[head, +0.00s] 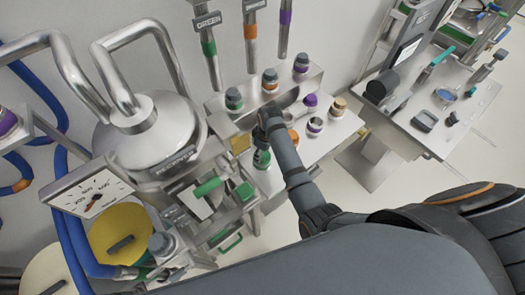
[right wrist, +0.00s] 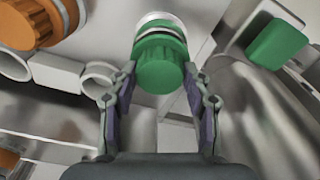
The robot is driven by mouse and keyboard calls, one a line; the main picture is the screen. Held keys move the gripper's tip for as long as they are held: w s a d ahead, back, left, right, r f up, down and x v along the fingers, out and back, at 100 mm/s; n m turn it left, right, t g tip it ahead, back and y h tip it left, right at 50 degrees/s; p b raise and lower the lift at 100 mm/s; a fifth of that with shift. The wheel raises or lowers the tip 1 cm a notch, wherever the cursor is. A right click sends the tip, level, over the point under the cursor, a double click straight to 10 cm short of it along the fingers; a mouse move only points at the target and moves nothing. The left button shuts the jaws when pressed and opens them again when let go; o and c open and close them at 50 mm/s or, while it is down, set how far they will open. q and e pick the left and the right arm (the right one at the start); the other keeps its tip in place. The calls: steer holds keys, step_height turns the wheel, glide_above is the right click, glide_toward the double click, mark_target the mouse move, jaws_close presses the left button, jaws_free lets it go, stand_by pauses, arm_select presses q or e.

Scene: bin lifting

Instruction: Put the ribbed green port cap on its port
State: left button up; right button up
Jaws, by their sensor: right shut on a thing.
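The ribbed green port cap (right wrist: 160,62) is between the fingers of my right gripper (right wrist: 162,95) in the right wrist view, with a pale ring at its far end. In the head view my right gripper (head: 262,137) points down at the front of the bench, with the green cap (head: 262,158) at its fingertips. The gripper is shut on the cap. I cannot tell whether the cap touches anything beneath it. A green-banded pipe (head: 208,47) labelled GREEN stands at the back wall, above a grey, green-banded fitting (head: 233,98). My left gripper is not in view.
Orange-banded (head: 270,80) and purple-banded (head: 301,62) fittings stand along the raised ledge. Several purple and orange caps sit on the bench right of my gripper. A steel vessel (head: 160,140) stands left. A green block (right wrist: 277,42) is close right in the wrist view.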

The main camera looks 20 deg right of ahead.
steer(key=shift+s+f, duration=0.1)
steer(key=shift+f, duration=0.45)
stand_by(0.5)
steer(key=o, duration=1.5)
steer(key=shift+r, duration=0.15)
steer(key=r, duration=0.7)
steer(key=s+d+r, duration=0.1)
steer(key=r, duration=0.3)
steer(key=shift+r, duration=0.3)
